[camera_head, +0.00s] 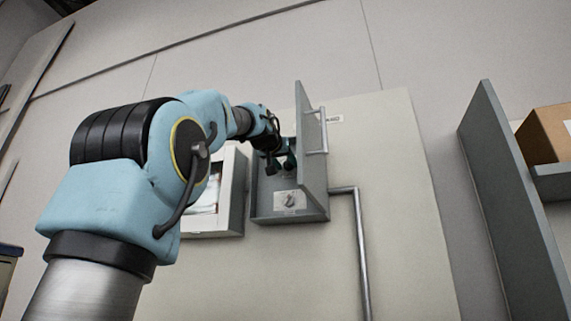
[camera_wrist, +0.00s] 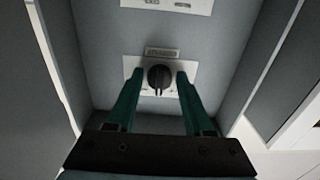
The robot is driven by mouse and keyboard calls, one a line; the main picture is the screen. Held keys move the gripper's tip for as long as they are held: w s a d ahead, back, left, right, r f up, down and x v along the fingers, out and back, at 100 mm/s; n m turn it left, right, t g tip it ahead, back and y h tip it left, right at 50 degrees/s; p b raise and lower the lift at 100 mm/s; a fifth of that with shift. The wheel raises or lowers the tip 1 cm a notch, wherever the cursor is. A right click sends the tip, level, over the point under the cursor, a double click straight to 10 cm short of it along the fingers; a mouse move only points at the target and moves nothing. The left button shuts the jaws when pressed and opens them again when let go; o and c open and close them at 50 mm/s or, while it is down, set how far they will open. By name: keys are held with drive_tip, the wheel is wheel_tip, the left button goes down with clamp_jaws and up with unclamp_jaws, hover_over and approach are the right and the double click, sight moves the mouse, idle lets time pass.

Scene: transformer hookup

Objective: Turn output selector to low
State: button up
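A grey wall box (camera_head: 262,208) stands with its door (camera_head: 312,140) swung open. A pale plate with a selector knob (camera_head: 290,200) shows low inside it in the head view. My gripper (camera_head: 279,166) reaches into the box above that plate. In the wrist view a black knob (camera_wrist: 160,76) sits on a pale plate between my two green fingers (camera_wrist: 157,85). The fingers are open, one on each side, with visible gaps to the knob. I cannot tell whether this is the same knob as the lower one. The plate lettering is unreadable.
Another pale plate (camera_wrist: 168,5) is cut off at the wrist view's top edge. The box walls stand close on both sides of my fingers. A white-framed case (camera_head: 233,190) adjoins the box, a conduit (camera_head: 360,250) runs down beside it, and a grey panel (camera_head: 510,200) stands right.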

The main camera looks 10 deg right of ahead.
clamp_jaws()
drive_tip(key=shift+n, duration=0.4)
drive_tip(key=n+p, duration=0.1)
drive_tip(key=n, duration=0.3)
drive_tip(key=shift+s+d+r, duration=0.1)
drive_tip(key=shift+d, duration=0.05)
drive_tip(key=shift+n+p, duration=0.5)
drive_tip(key=shift+n, duration=1.6)
drive_tip(key=shift+o, duration=1.9)
unclamp_jaws()
